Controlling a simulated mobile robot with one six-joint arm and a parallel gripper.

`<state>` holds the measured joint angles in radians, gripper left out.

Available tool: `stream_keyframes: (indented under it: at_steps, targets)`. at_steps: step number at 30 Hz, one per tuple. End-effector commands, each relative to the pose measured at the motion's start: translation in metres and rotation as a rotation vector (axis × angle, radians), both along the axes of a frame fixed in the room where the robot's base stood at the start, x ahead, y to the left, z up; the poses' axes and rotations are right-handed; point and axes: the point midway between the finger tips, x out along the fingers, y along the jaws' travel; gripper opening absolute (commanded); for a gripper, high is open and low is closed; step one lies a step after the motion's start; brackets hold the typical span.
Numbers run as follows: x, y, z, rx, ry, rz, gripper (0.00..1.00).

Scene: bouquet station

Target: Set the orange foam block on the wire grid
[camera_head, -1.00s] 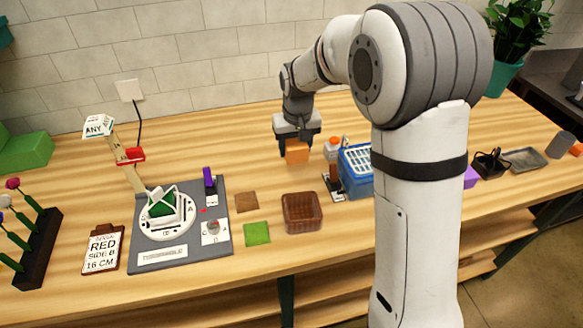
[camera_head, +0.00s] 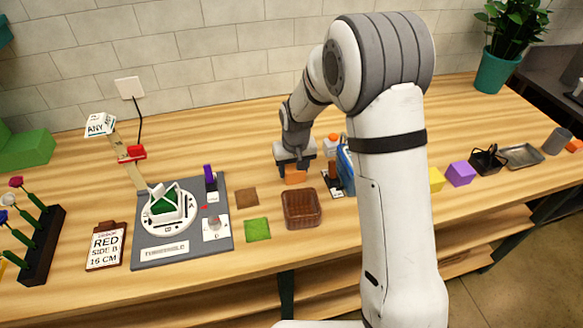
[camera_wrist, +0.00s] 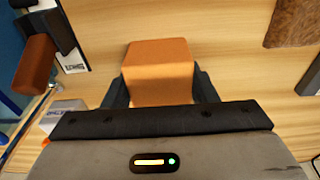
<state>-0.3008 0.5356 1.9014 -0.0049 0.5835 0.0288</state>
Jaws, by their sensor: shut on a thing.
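The orange foam block (camera_head: 295,177) is between the fingers of my gripper (camera_head: 294,170), low over the table behind the brown basket. In the wrist view the block (camera_wrist: 160,68) sits between the two dark fingertips (camera_wrist: 160,90), which are shut on it. I cannot tell whether its underside touches the table. The blue crate (camera_head: 346,168), whose top bore a white wire grid in the earlier frame, is right of my gripper. Now my arm hides most of it, and the grid cannot be made out.
A brown basket (camera_head: 301,209) stands in front of my gripper. A brown tile (camera_head: 246,197) and a green tile (camera_head: 257,230) lie left of it. A grey turntable board (camera_head: 180,250) is further left. An orange-capped bottle (camera_head: 331,146) stands close on the right.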

Motion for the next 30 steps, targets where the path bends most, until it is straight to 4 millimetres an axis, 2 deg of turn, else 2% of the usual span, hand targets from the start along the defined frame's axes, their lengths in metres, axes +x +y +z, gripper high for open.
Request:
stream_keyframes:
  at_steps: [1,2,9,20,23,30]
  targets:
    - [0.0,0.0,-0.004,0.0,0.0,0.0,0.28]
    - [0.0,0.0,-0.003,0.0,0.0,0.0,0.53]
    - [0.0,0.0,-0.002,0.0,0.0,0.001,0.72]
    - [0.0,0.001,0.004,0.0,-0.001,0.002,0.74]
    - [-0.001,0.001,0.018,0.001,-0.005,0.002,0.74]
    - [-0.008,-0.001,0.07,0.001,-0.005,0.002,0.74]
